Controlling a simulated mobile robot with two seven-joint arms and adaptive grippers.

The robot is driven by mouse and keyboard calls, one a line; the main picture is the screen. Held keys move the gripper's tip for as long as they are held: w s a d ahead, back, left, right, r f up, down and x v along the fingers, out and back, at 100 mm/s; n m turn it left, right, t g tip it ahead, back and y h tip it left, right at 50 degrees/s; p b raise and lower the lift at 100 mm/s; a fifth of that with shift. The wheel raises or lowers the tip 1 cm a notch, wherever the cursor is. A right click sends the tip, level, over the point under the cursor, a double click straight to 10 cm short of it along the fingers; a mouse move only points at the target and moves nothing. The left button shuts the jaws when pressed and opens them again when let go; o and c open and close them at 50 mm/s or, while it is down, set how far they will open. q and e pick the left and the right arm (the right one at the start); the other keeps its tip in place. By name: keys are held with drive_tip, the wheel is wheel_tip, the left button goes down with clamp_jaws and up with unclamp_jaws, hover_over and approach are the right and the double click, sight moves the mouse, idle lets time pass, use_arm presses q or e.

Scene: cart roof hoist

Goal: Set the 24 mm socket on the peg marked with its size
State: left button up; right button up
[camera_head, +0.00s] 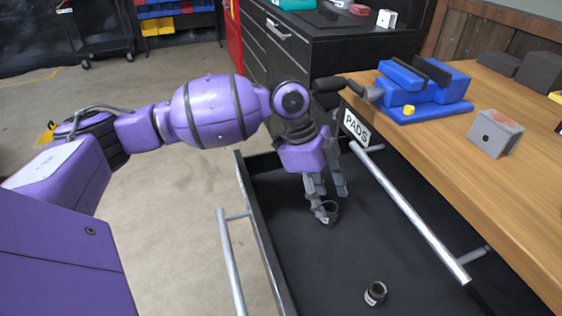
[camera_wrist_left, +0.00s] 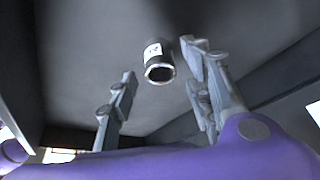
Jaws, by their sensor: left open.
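No marked peg shows. My right gripper is not in view.
The drawer (camera_head: 285,284) has raised walls. A silver bar handle (camera_head: 415,217) and a PADS label (camera_head: 356,127) are on the wooden bench's front. A blue vise (camera_head: 425,90) and a grey block (camera_head: 495,134) stand on the bench.

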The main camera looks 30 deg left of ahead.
sight(327, 207)
use_arm(q)
drive_tip(key=x, duration=0.3)
drive_tip(key=shift+s+d+f+b, duration=0.1)
drive_tip(key=shift+s+f+b, duration=0.05)
drive_tip(key=shift+f+b, duration=0.15)
clamp_jaws()
drive_tip(key=shift+r, duration=0.1)
